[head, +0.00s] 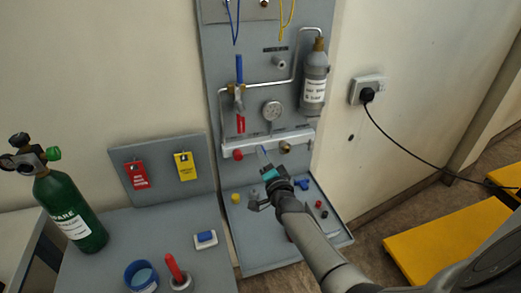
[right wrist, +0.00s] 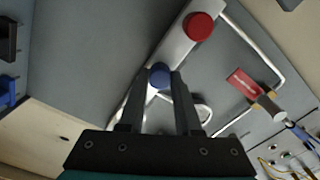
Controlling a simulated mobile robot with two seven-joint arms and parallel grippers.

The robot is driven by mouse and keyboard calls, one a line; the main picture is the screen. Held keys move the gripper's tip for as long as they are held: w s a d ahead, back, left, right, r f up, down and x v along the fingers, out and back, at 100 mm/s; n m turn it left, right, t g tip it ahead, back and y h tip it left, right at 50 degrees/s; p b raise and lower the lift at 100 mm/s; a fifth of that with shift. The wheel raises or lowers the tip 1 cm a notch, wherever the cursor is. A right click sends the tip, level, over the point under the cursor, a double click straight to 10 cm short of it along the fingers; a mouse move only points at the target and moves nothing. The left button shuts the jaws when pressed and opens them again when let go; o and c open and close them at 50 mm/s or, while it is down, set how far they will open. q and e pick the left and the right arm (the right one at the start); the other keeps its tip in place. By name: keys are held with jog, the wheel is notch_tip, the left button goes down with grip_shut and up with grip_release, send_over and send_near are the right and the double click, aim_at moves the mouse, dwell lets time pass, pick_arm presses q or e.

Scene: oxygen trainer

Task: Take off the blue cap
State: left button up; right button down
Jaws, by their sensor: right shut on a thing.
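The blue cap (right wrist: 159,74) shows between my right gripper's two fingertips, in front of the pale rail (right wrist: 177,48). My right gripper (right wrist: 159,82) is shut on it. In the head view my right gripper (head: 265,160) reaches up to the rail (head: 225,147), between a red cap (head: 238,155) and a brass fitting (head: 286,147). The blue cap is mostly hidden there. I cannot tell whether it still sits on its outlet. The red cap also shows in the right wrist view (right wrist: 198,27), apart from the gripper. My left gripper is not in view.
Above the rail are a gauge (head: 272,110) and a grey bottle (head: 314,82). Below it, a tray (head: 245,250) holds small coloured parts. A green cylinder (head: 72,210) stands left. A black cord (head: 410,152) runs from the wall socket at right.

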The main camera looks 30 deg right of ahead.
jog(key=n+p, duration=0.1)
jog(key=n, duration=0.2)
jog(key=shift+n, duration=0.3)
jog(key=shift+n, duration=0.5)
jog(key=c, duration=0.6)
grip_release()
jog(key=shift+s+p, duration=0.15)
jog(key=shift+p, duration=0.2)
